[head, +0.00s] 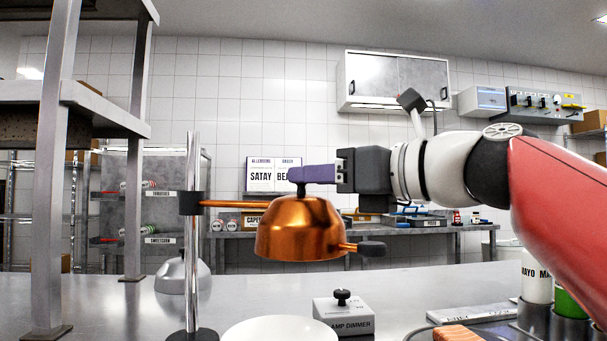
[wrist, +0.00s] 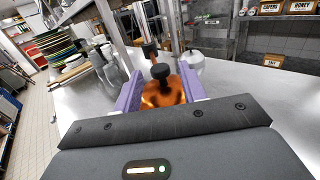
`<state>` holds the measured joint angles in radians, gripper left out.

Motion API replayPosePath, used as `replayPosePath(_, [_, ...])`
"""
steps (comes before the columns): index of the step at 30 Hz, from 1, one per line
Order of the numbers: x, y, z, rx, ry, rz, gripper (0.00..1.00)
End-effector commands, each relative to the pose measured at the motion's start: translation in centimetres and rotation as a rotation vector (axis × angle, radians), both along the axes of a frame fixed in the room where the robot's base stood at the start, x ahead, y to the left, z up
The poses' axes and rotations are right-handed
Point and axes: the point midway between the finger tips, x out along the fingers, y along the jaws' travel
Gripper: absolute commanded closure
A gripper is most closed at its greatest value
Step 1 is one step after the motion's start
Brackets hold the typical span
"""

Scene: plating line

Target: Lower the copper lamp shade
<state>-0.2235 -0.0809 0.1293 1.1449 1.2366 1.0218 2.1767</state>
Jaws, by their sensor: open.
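The copper lamp shade (head: 300,234) hangs on a copper arm (head: 238,204) from a black collar (head: 192,203) on an upright steel pole (head: 192,262). It has a black knob on top and a side handle (head: 371,248) with a black grip. My gripper (head: 296,175) reaches in level from the right, its purple fingers at the height of the top knob. In the wrist view my gripper (wrist: 160,84) is open, one finger on each side of the shade (wrist: 162,97) and its dark knob (wrist: 160,72). I cannot tell whether a finger touches it.
Below the shade are a white plate (head: 280,330) and the lamp dimmer box (head: 343,316) with a black knob. A tray with food (head: 458,333) and sauce bottles (head: 536,276) are at the right. A steel shelf (head: 90,110) stands at the left.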

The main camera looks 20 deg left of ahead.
Motion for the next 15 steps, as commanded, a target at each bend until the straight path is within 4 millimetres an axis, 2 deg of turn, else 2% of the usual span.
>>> replayPosePath(3, [0.5,1.7,0.1,-0.001,0.0,0.003,0.59])
replayPosePath(6, [0.7,2.6,0.1,-0.001,-0.001,0.001,0.59])
replayPosePath(15, [0.9,3.2,0.0,0.001,-0.001,0.0,0.59])
